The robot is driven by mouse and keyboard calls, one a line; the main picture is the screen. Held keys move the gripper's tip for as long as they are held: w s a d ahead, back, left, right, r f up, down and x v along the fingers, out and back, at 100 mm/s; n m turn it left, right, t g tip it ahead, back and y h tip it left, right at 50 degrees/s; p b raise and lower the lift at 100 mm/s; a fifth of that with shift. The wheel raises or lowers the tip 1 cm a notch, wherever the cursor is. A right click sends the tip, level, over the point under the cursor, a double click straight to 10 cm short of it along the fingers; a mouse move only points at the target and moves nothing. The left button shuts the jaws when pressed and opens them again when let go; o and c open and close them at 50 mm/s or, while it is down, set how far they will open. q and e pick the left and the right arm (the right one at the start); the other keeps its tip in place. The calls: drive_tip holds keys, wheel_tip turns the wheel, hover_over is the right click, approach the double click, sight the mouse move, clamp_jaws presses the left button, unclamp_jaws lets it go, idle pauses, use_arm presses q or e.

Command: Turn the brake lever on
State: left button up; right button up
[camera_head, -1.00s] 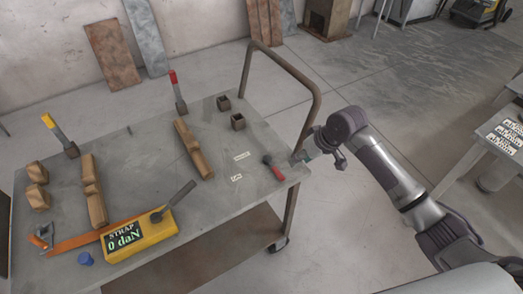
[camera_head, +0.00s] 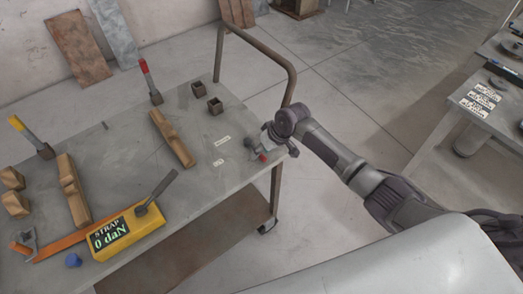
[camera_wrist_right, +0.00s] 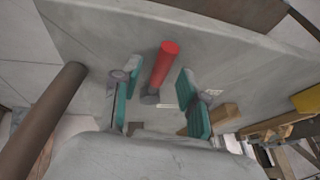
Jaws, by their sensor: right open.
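The brake lever (camera_head: 262,157), with a red handle, sits at the right end of the grey table (camera_head: 200,195). In the head view my right gripper (camera_head: 257,146) and arm hide most of it. In the right wrist view the red handle (camera_wrist_right: 165,64) rises from a grey base (camera_wrist_right: 150,97). My right gripper (camera_wrist_right: 157,93) is open there, with one teal-padded finger on each side of the handle and a visible gap to both. Two small white labels (camera_head: 222,140) lie beside the lever; their text is too small to read. My left gripper is not in view.
A brown metal rail (camera_head: 255,38) rises at the table's right end, close to my right arm. A yellow strap box (camera_head: 128,236) reading 0 daN, wooden blocks (camera_head: 172,138) and two upright levers (camera_head: 150,82) stand further left. Another table (camera_head: 480,75) is at the right.

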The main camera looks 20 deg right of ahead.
drive_tip(key=shift+w+f, duration=0.1)
drive_tip(key=shift+f, duration=0.1)
clamp_jaws()
drive_tip(key=shift+a, duration=0.1)
